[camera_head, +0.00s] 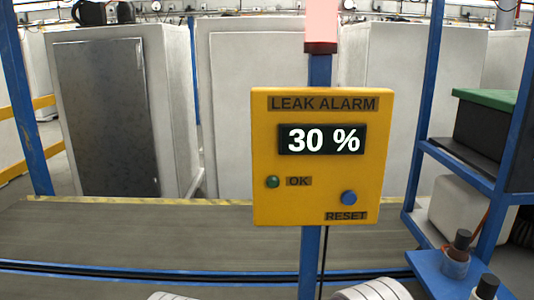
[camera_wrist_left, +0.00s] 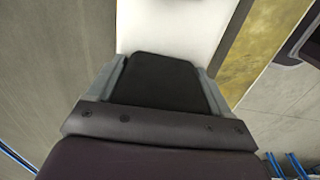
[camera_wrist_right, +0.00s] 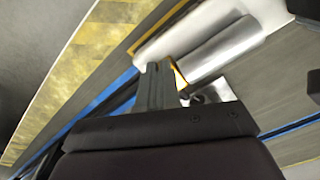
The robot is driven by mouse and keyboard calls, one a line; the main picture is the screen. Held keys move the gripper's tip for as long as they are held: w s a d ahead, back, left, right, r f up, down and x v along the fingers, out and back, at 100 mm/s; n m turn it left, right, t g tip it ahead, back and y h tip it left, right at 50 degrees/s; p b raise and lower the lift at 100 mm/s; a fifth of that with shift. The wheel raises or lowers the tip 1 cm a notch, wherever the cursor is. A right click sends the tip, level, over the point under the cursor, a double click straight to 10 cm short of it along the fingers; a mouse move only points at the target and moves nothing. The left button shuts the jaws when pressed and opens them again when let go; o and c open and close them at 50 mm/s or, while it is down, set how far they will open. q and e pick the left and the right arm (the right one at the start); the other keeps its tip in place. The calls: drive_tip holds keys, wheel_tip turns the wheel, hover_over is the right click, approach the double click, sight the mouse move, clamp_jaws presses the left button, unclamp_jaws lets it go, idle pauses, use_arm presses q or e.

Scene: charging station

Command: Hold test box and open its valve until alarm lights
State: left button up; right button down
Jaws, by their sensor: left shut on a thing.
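The yellow leak alarm panel (camera_head: 320,210) faces me in the head view and reads 30 %. The lamp (camera_head: 322,25) above it is pale pink with a red lower band. I cannot tell from its colour whether it is lit. In the left wrist view my left gripper (camera_wrist_left: 165,75) is shut, its grey fingers wide apart on a dark part. A white surface, apparently the test box (camera_wrist_left: 172,25), shows just beyond. In the right wrist view the fingers of my right gripper (camera_wrist_right: 157,75) are close together, seemingly empty. I cannot make out the valve. Neither gripper shows in the head view.
The panel has a green OK light (camera_head: 272,182) and a blue reset button (camera_head: 348,198), on a blue post (camera_head: 309,265). A blue shelf (camera_head: 455,165) with a green-lidded dark bin (camera_head: 490,130) stands at right.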

drive_tip(key=shift+s+d+f, duration=0.25)
drive_tip(key=shift+d+f, duration=0.1)
drive_tip(key=shift+d, duration=0.15)
drive_tip(key=shift+s, duration=0.15)
wheel_tip(320, 180, up, 6)
drive_tip(key=shift+s, duration=0.3)
idle(0.4)
